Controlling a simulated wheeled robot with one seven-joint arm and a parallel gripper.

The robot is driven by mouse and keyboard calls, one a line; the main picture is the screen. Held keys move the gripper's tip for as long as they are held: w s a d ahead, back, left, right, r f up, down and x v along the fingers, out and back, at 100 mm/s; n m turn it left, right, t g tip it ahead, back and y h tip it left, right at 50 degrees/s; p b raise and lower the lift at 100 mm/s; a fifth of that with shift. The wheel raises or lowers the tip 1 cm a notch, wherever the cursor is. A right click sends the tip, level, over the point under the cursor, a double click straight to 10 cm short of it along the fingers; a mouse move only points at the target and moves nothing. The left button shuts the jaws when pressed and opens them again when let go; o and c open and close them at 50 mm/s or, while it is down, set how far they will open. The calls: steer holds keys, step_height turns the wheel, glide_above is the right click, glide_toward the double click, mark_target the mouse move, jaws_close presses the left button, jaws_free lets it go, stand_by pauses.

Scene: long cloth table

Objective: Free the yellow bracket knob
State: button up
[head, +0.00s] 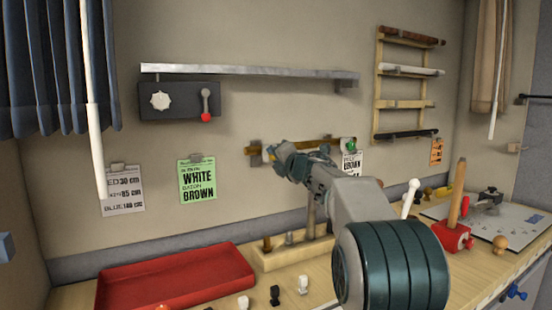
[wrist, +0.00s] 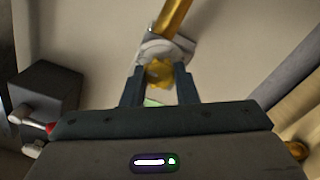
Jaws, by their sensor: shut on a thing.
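The yellow bracket knob (wrist: 158,73) sits between my two fingers in the wrist view, in front of a pale round bracket (wrist: 165,48). My gripper (wrist: 159,82) is shut on the knob. A brass-coloured bar (wrist: 174,16) runs up from the bracket in the wrist view. In the head view the bar (head: 320,142) lies level along the wall. My gripper (head: 268,151) is at the bar's left end there and hides the yellow knob. A green knob (head: 350,144) shows at the bar's right end.
A dark wall box (head: 178,100) with a red-tipped lever and a metal rail (head: 250,71) are above left. A wooden rack (head: 406,85) hangs at the right. Below are a red tray (head: 175,278), a wooden peg block (head: 290,255) and a red block (head: 456,238) with an upright stick.

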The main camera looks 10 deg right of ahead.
steer(key=shift+f, duration=0.1)
steer(key=o, duration=1)
steer(key=shift+a, duration=0.1)
steer(key=shift+s, duration=0.1)
steer(key=b+v, duration=0.1)
steer(key=v, duration=1.2)
steer(key=shift+s+b, duration=0.3)
